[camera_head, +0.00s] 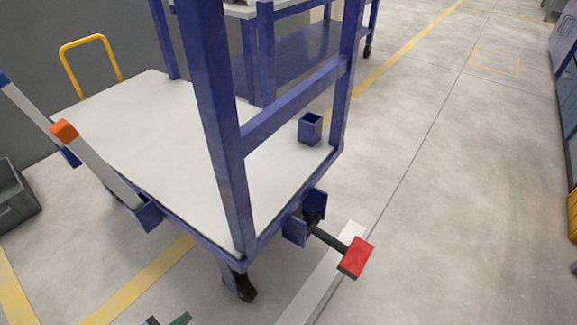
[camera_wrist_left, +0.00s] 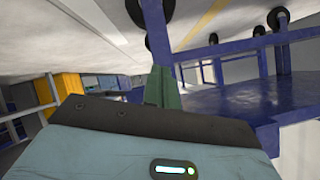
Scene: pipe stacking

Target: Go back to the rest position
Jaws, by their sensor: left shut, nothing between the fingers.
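Only the tip of my left gripper (camera_head: 180,319) shows at the bottom edge of the head view, low in front of the cart (camera_head: 125,125). Its green fingers (camera_wrist_left: 162,87) are together in the left wrist view, with nothing between them. They are apart from the cart. The rest of the left arm is out of the head view. My right gripper is in neither view.
The cart has blue posts and a white top bearing a small blue open box (camera_head: 310,128). A red block (camera_head: 356,258) sticks out on a dark bar at its lower right. A grey bar with an orange piece (camera_head: 64,131) runs along its left side. Floor at right is clear.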

